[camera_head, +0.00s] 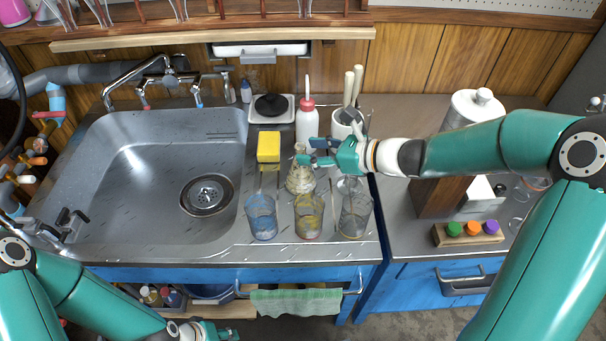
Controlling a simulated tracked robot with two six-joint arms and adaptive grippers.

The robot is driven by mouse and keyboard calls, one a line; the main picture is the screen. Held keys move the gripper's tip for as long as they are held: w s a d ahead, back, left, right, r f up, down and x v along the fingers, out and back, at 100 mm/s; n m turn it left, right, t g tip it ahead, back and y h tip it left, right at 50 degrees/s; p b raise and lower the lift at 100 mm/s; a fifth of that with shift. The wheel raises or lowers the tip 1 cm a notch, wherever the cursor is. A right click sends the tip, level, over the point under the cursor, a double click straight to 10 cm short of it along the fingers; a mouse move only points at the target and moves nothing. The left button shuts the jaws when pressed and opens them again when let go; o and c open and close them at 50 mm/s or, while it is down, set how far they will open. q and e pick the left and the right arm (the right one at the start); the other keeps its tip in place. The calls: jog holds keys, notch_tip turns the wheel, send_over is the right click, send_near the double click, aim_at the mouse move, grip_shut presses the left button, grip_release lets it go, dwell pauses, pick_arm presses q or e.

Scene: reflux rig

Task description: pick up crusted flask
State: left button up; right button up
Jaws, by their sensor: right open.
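The crusted flask (299,181) is a small conical flask with a pale, cloudy coating. It stands upright on the steel drainboard to the right of the sink. My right gripper (305,152) reaches in from the right at the height of the flask's neck. Its fingers are open, with the neck at or between their tips; I cannot tell whether they touch it. My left gripper (222,331) is low at the bottom edge, in front of the counter and far from the flask. Its fingers are partly cut off by the frame.
Beakers with blue (262,217), yellow (309,216) and grey (354,214) tints stand in front of the flask. A yellow sponge (268,146) lies behind left, and a red-capped bottle (306,120) stands behind. The sink basin (150,160) is empty.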

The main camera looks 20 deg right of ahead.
aim_at(304, 151)
jog(key=x, duration=0.3)
jog(key=shift+w+a+f, duration=0.15)
jog(key=shift+w+a, duration=0.05)
jog(key=shift+w, duration=0.05)
grip_shut()
